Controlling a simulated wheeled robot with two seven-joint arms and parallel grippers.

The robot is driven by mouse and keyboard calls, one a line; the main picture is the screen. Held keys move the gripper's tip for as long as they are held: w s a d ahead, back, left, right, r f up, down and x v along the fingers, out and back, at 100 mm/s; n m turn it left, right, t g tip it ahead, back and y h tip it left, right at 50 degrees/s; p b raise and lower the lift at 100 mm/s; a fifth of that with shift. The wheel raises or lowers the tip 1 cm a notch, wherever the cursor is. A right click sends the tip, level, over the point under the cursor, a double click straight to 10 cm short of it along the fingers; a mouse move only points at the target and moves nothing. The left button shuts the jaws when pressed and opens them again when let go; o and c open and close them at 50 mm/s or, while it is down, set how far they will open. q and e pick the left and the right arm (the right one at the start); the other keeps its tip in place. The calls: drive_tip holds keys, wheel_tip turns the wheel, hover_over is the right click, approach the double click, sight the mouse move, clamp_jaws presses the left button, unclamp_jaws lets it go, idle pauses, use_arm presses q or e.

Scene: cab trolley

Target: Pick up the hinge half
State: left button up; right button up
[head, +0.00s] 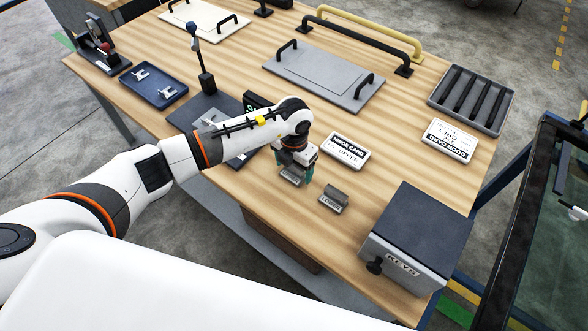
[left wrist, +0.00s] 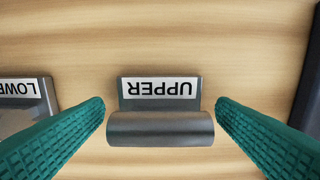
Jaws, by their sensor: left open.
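A grey metal hinge half labelled UPPER (left wrist: 160,128) lies on the wooden table, its rounded barrel towards the bottom of the left wrist view. In the head view its label end (head: 290,181) shows just under my left gripper (head: 298,177). The left gripper is open. Its green fingers stand on either side of the UPPER hinge half, with a gap at each end of the barrel. A second hinge half labelled LOWER (head: 333,199) lies to the right in the head view. It shows partly at the left edge of the left wrist view (left wrist: 25,105). My right gripper is not in view.
A card reading HINGE CARD and UPPER (head: 346,152) lies just behind the hinge halves. A KEYS box (head: 418,230) stands at the front right. A DOOR CARD (head: 449,140), a slotted tray (head: 472,97) and a grey panel with handles (head: 322,78) lie farther back.

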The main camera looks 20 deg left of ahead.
sight(294, 166)
use_arm(q)
drive_tip(key=shift+c, duration=0.3)
drive_tip(key=c, duration=1.2)
drive_tip(key=shift+r, duration=0.1)
drive_tip(key=shift+w+r, duration=0.1)
drive_tip(key=shift+r, duration=0.3)
wheel_tip(294, 166, up, 9)
drive_tip(key=shift+r+b, duration=0.1)
drive_tip(key=shift+b, duration=0.95)
